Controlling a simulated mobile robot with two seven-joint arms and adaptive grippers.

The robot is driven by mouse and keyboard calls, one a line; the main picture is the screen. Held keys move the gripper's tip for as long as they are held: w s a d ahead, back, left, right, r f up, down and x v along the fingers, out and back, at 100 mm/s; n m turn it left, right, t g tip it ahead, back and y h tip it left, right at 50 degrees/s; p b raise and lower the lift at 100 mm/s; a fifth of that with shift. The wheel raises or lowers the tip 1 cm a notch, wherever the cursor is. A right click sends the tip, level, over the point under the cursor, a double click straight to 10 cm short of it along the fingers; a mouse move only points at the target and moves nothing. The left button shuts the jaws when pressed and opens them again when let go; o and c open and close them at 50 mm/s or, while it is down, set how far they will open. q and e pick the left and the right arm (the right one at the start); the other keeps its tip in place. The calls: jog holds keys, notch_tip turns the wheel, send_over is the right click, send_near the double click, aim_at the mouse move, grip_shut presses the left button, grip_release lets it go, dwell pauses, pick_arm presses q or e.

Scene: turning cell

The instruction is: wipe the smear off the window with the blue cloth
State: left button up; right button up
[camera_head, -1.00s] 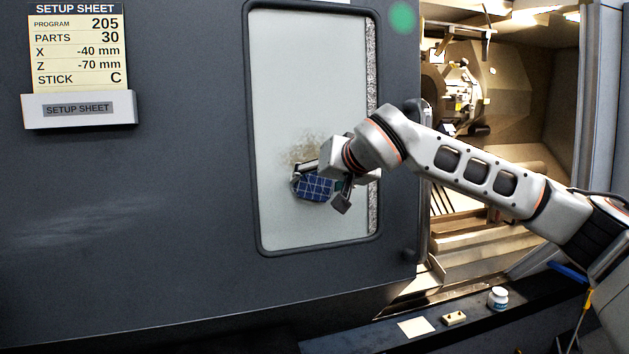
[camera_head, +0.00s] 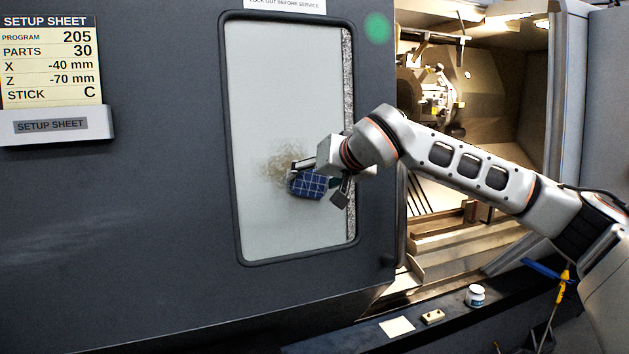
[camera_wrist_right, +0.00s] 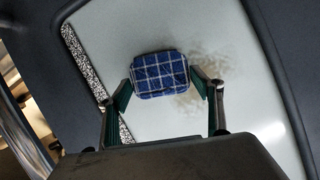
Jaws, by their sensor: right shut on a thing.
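The window (camera_head: 290,90) is a tall pale pane with a dark frame, set in the grey machine door. A brownish, patchy smear (camera_head: 272,167) shows on its middle part. The smear also shows in the right wrist view (camera_wrist_right: 208,68), to the right of the cloth. My right gripper (camera_head: 319,189) is shut on the blue checked cloth (camera_head: 306,185), which is folded into a pad. The cloth is at the pane, over or beside the smear's lower right edge. I cannot tell whether it touches the glass. The cloth hides any smear behind it. My left gripper is out of view.
The setup sheet (camera_head: 48,62) hangs on the door at left. Right of the door, the machine's interior (camera_head: 470,110) is open. A white jar (camera_head: 475,296), a small tan block (camera_head: 433,316) and a pale square (camera_head: 397,327) are on the ledge below.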

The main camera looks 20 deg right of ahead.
jog(key=shift+a+r, duration=0.1)
jog(key=shift+a, duration=2.55)
jog(key=shift+w+a, duration=0.1)
jog(key=shift+a, duration=3.25)
jog(key=shift+w+a+r+p, duration=0.15)
jog(key=shift+r+p, duration=0.6)
jog(key=shift+r, duration=0.65)
jog(key=shift+d+f+b, duration=0.1)
jog(key=shift+d+b, duration=0.2)
jog(key=shift+d, duration=1.75)
jog(key=shift+d+r+p, duration=1.3)
jog(key=shift+d+r, duration=0.1)
jog(key=shift+d, duration=2.6)
jog(key=shift+a+b, duration=0.95)
jog(key=shift+a, duration=5.05)
